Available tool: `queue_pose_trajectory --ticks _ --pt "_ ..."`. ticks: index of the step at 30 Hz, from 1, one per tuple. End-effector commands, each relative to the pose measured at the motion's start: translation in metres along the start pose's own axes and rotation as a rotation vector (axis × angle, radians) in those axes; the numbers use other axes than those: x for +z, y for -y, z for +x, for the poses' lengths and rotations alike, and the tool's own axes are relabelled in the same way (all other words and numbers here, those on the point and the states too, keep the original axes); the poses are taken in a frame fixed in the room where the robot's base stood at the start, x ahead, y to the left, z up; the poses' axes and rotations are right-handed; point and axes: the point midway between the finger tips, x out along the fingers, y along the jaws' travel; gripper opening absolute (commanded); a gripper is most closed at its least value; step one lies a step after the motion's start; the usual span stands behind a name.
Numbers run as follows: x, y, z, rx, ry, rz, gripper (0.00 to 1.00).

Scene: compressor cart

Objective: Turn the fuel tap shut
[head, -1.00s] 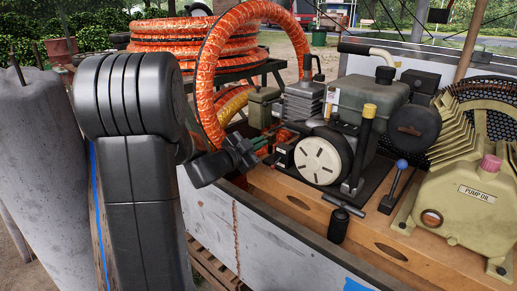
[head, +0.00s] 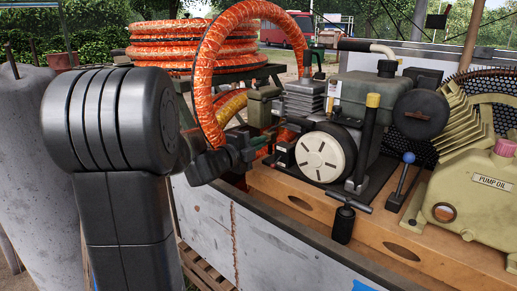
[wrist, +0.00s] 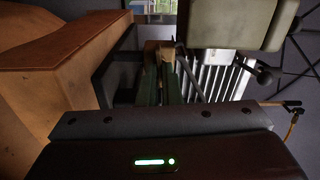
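My gripper (head: 262,144) reaches in from the left, with its tips at the near left side of the engine, below a grey-green box (head: 263,106) and left of the round cream cover (head: 325,155). In the wrist view, my gripper's two greenish fingers (wrist: 162,85) lie close together with a narrow dark gap between them. A small tan piece (wrist: 166,56) shows at their tips; whether it is gripped, touched or just behind them I cannot tell. I cannot make out the fuel tap for certain; the fingers may hide it.
Pale cylinder fins (wrist: 208,76) and a black-knobbed rod (wrist: 265,76) are close to the right of the fingers. The wooden deck (wrist: 62,55) is on the left. An orange hose (head: 210,80) arches behind the gripper. A blue-knobbed lever (head: 402,178) stands further right.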

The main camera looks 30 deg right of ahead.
Motion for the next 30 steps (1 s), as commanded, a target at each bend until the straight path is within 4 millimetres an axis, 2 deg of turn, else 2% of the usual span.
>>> queue_pose_trajectory --ticks 9,24,25,27,30 --pt "-0.0001 -0.0020 -0.0001 0.001 -0.001 0.099 0.00" --pt "-0.0001 -0.0017 -0.0002 0.002 -0.001 0.114 0.00" --pt "-0.0001 -0.0017 -0.0002 0.002 -0.001 0.114 0.10" --pt "-0.0001 -0.0015 -0.0002 0.002 -0.001 0.114 0.24" --pt "0.0000 -0.0013 -0.0001 0.001 0.000 0.113 0.26"
